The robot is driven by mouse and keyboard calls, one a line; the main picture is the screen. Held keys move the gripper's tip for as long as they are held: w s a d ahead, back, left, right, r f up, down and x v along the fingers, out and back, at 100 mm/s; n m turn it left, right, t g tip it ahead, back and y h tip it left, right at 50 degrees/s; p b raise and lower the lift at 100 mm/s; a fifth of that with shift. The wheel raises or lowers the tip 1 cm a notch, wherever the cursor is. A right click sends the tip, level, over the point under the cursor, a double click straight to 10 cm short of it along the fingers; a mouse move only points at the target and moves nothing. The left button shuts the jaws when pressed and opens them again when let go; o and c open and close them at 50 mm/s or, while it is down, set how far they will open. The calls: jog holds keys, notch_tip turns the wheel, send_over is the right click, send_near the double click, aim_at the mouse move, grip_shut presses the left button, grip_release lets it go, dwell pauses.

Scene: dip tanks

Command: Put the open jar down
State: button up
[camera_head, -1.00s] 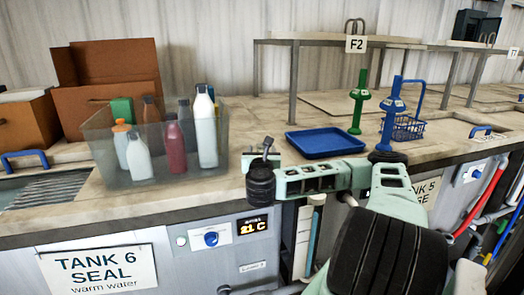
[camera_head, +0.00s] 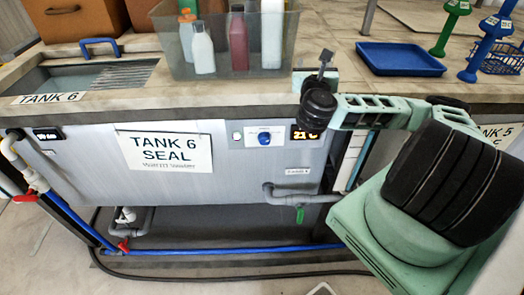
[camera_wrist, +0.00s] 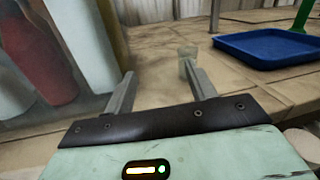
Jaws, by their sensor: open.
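A small pale, see-through jar (camera_wrist: 187,55) stands on the counter in the wrist view, near the tip of the right finger, which overlaps its lower part. I see no lid on it, but it is too small to be sure. My gripper (camera_wrist: 160,82) is open, with nothing between its fingers. In the head view my gripper (camera_head: 326,62) is over the counter's front edge, right of the clear bin. I cannot make out the jar in the head view.
A clear bin (camera_head: 220,65) with several bottles stands left of my gripper. A blue tray (camera_head: 400,59) lies to the right, near green and blue upright tools. Tank 6 (camera_head: 85,75) is at the left. Bare counter lies between bin and tray.

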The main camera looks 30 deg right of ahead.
jog(key=w+a+n+t+y, duration=0.2)
jog(key=w+a+n+y, duration=0.1)
jog(key=a+n+y, duration=0.6)
jog(key=w+a+n+t+y, duration=0.35)
jog(key=a+n, duration=0.35)
jog(key=a, duration=0.4)
jog(key=s+a+f+n+g+y, duration=0.4)
jog(key=a+n+g+y, duration=0.1)
jog(key=a+n, duration=0.35)
jog(key=s+a+f+n+g+y, duration=0.45)
jog(key=a+n, duration=0.35)
jog(key=a, duration=0.2)
jog(key=s+a+f+n+g+h, duration=0.2)
jog(key=s+n+g+h, duration=0.2)
jog(key=s+n+g, duration=0.45)
jog(key=s+d+r+n+h, duration=0.2)
jog(key=s+r+n, duration=0.3)
jog(key=s+r, duration=0.1)
jog(key=s+d+r+n+g+h, duration=0.1)
jog(key=s+r+n+h, duration=0.2)
jog(key=s+r+n, duration=0.2)
jog(key=s+r, duration=0.1)
jog(key=s, duration=0.2)
jog(key=shift+s+d+r, duration=0.15)
jog(key=shift+s+d, duration=0.05)
jog(key=shift+d, duration=0.2)
